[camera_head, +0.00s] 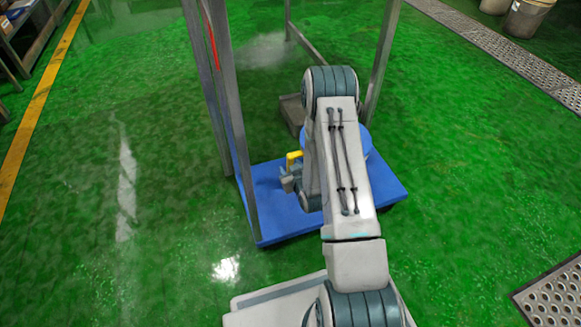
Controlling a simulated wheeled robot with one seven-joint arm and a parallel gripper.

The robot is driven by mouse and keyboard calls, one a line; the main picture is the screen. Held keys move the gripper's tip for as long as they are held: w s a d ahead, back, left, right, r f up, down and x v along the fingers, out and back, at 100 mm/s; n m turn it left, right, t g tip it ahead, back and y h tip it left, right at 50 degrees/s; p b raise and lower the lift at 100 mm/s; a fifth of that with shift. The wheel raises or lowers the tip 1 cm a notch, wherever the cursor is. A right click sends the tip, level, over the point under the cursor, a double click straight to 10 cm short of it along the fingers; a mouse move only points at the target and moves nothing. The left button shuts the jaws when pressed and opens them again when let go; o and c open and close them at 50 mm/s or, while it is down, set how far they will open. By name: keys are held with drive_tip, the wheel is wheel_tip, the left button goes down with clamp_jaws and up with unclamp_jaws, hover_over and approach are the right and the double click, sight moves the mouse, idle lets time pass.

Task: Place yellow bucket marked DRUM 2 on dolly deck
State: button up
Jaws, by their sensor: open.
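A blue flat deck (275,225), seemingly the dolly deck, lies low beyond my base. My arm crosses over it and hides its middle. My gripper (287,182) is at the left side of the arm, above the deck, small in view and open. A small yellow piece (293,157) shows just beyond the gripper. I cannot tell whether it belongs to the yellow bucket, and no DRUM 2 marking is readable. A blue rounded thing (366,143) shows partly behind my arm, over the deck's far part.
Grey metal posts (230,110) rise at the deck's left side and behind it (383,55). A grey-brown box-like thing (291,112) is behind the arm. Perforated floor grates (550,300) lie at right. Buckets (527,17) stand far upper right. The green floor at left is clear.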

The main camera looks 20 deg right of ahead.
drive_tip(key=p+v, duration=0.4)
drive_tip(key=v, duration=0.7)
wheel_tip(320, 180, up, 14)
drive_tip(key=a+g, duration=0.1)
drive_tip(key=g, duration=0.5)
drive_tip(key=s+a+r+m+g, duration=0.1)
drive_tip(key=s+a+r+g, duration=0.2)
drive_tip(key=s+r, duration=0.5)
drive_tip(key=s+a+r+m+g, duration=0.1)
drive_tip(key=s+a+r+g, duration=0.2)
drive_tip(key=s+r, duration=0.5)
drive_tip(key=s, duration=0.3)
drive_tip(key=shift+s, duration=0.4)
drive_tip(key=shift+c, duration=0.9)
